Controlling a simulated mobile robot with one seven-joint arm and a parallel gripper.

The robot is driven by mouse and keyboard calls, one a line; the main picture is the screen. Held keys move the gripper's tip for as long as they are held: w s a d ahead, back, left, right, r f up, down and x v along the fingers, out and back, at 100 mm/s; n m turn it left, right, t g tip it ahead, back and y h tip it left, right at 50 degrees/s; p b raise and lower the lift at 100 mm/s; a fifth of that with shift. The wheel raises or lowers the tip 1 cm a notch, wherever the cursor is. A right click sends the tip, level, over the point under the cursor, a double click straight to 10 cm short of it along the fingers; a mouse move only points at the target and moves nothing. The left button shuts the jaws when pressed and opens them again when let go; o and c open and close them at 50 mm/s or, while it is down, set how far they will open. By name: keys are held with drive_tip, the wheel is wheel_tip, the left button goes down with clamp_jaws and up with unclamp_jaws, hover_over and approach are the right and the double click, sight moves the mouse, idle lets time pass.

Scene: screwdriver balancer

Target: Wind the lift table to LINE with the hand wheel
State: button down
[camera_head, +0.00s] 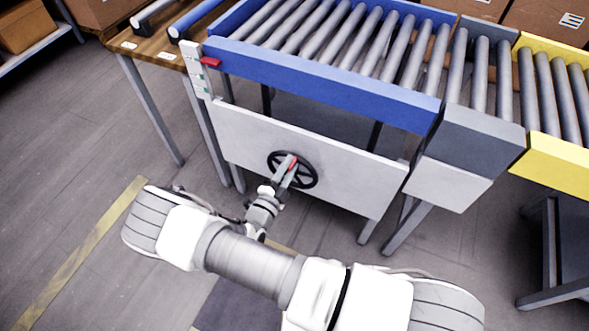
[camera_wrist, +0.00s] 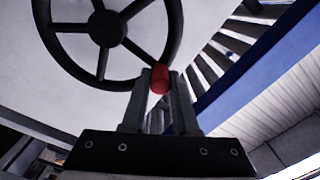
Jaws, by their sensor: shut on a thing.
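The black spoked hand wheel (camera_head: 306,180) is on the white front panel (camera_head: 240,140) below the blue roller table (camera_head: 330,92). My gripper (camera_head: 287,171) is at the wheel's upper part, shut on its red handle (camera_head: 293,163). In the wrist view the red handle (camera_wrist: 160,80) sits between the two finger tips, and the wheel (camera_wrist: 106,28) is behind and to the left. A red pointer (camera_head: 210,61) at the table's left corner lies against a white upright scale (camera_head: 196,71) with green marks below it. The scale's lettering is too small to read.
A grey roller section (camera_head: 470,130) and a yellow one (camera_head: 560,165) adjoin at the right. A wooden bench (camera_head: 150,52) with rails stands at the left. Cardboard boxes are behind. Clear floor with yellow lines (camera_head: 85,250) lies at the left.

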drive_tip(key=shift+w+a+n, duration=0.15)
drive_tip(key=shift+a+n, duration=0.35)
drive_tip(key=shift+n, duration=0.3)
drive_tip(key=shift+a, duration=0.1)
drive_tip(key=c, duration=0.7)
unclamp_jaws()
drive_tip(key=p+v, duration=0.2)
drive_tip(key=v, duration=1.5)
drive_tip(key=shift+s, duration=0.2)
